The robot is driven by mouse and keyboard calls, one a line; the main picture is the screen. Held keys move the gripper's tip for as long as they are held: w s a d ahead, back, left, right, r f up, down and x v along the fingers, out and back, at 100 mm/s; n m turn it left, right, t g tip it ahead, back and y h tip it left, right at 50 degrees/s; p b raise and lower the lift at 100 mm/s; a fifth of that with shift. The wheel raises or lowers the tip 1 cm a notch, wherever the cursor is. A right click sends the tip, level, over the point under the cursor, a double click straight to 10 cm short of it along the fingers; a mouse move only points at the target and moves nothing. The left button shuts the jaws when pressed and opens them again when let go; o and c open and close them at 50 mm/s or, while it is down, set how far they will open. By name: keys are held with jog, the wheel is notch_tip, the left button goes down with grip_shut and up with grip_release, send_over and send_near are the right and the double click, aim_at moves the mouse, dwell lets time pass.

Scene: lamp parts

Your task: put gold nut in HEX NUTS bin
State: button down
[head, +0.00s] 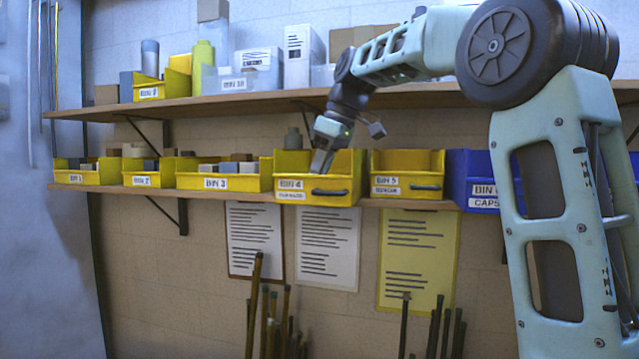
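My gripper (321,163) points down at the yellow bin marked BIN 4 (318,197) on the lower shelf. Its fingers are over or partly inside the bin's opening. They are small and dark here, so I cannot tell whether they are open or shut. I cannot make out a gold nut in this view; the inside of BIN 4 is hidden by its front wall. The second label line on BIN 4 is too small to read, and I see no label clearly reading HEX NUTS.
Yellow BIN 5 (407,177) and a blue bin marked CAPS (482,182) stand to the right of BIN 4. Yellow BIN 3 (222,183) stands to its left. The upper shelf (215,104) holds boxes and BIN 10. Rods (256,310) stand below.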

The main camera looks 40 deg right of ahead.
jog(key=shift+f, duration=1.25)
jog(key=c, duration=1.4)
grip_release()
jog(key=shift+f, duration=0.15)
jog(key=v, duration=1.2)
